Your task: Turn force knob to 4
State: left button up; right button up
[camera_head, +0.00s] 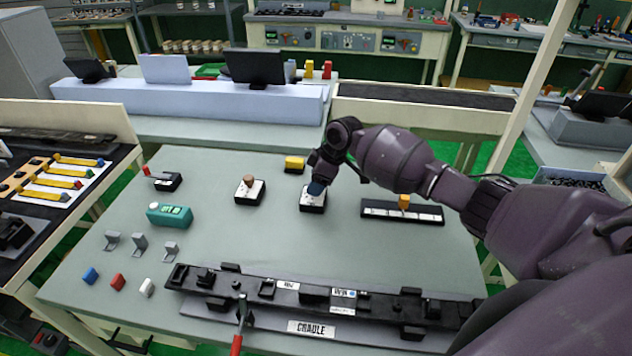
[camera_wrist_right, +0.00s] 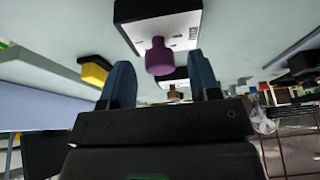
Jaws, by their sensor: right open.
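A small black box with a white dial plate (camera_head: 313,203) stands on the grey-green table, its knob hidden by my right gripper (camera_head: 317,187) in the head view. In the right wrist view the box (camera_wrist_right: 122,12) carries a purple knob (camera_wrist_right: 159,57). My right gripper (camera_wrist_right: 161,85) is open, its blue fingers either side of the knob in that view; I cannot tell whether they touch it. A similar box (camera_head: 247,197) with a brown knob (camera_head: 249,180) stands to the left. The dial markings are too small to read. My left gripper is not in view.
A yellow block (camera_head: 294,163) lies behind the dial box. A teal device (camera_head: 169,215) and a red-handled lever box (camera_head: 167,182) are left. A long black cradle fixture (camera_head: 316,297) lies along the front.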

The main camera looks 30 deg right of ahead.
jog(key=shift+w+a+f, duration=0.1)
jog(key=shift+a+f, duration=0.05)
jog(key=shift+f, duration=0.15)
jog(key=shift+c, duration=0.3)
jog(key=c, duration=0.9)
